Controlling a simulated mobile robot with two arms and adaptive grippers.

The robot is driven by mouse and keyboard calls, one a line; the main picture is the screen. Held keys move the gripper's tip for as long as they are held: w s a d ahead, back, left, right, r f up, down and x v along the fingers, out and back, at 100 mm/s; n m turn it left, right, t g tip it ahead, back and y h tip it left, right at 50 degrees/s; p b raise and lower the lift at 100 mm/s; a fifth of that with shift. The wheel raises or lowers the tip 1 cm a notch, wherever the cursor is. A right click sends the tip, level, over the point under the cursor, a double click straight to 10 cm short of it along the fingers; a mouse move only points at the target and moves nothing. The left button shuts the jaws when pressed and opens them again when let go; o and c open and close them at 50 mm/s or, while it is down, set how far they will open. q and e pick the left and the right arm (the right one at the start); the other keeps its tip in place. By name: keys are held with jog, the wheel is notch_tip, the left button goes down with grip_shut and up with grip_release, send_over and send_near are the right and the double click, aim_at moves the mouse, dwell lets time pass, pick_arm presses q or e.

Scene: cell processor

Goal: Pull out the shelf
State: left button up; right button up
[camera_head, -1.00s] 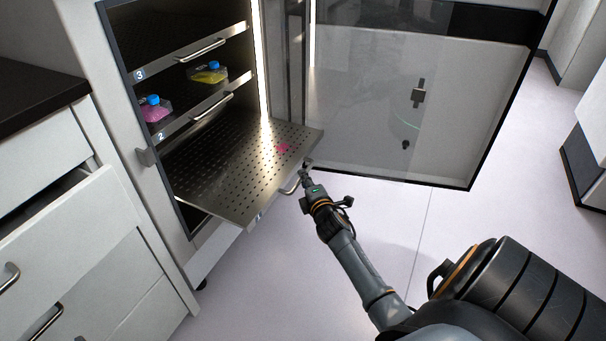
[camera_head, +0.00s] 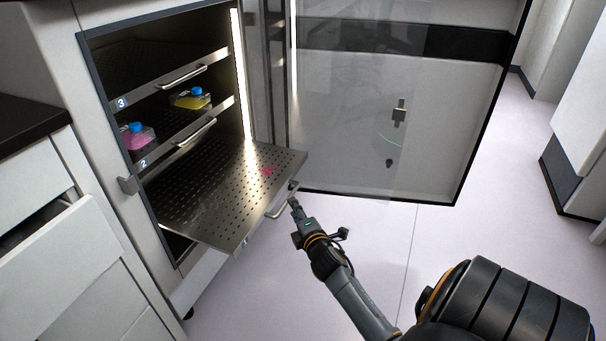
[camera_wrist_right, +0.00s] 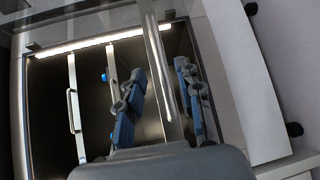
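The bottom shelf (camera_head: 220,195), a perforated metal plate, sticks well out of the open cabinet, with a metal handle (camera_head: 283,207) on its front edge. My right gripper (camera_head: 292,202) is at the handle's right end. In the right wrist view, the handle bar (camera_wrist_right: 160,70) runs between the two blue-padded fingers of the right gripper (camera_wrist_right: 165,95). The fingers are apart, with gaps visible beside the bar. My left gripper is in no view.
The glass door (camera_head: 390,110) stands open right of the shelf. The middle shelf holds a pink flask (camera_head: 138,138) and a yellow flask (camera_head: 190,98). A drawer unit (camera_head: 50,250) stands at left. The floor (camera_head: 400,235) in front is mostly clear.

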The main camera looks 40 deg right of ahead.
jog(key=v, duration=0.7)
jog(key=shift+s, duration=0.15)
jog(key=shift+a, duration=0.15)
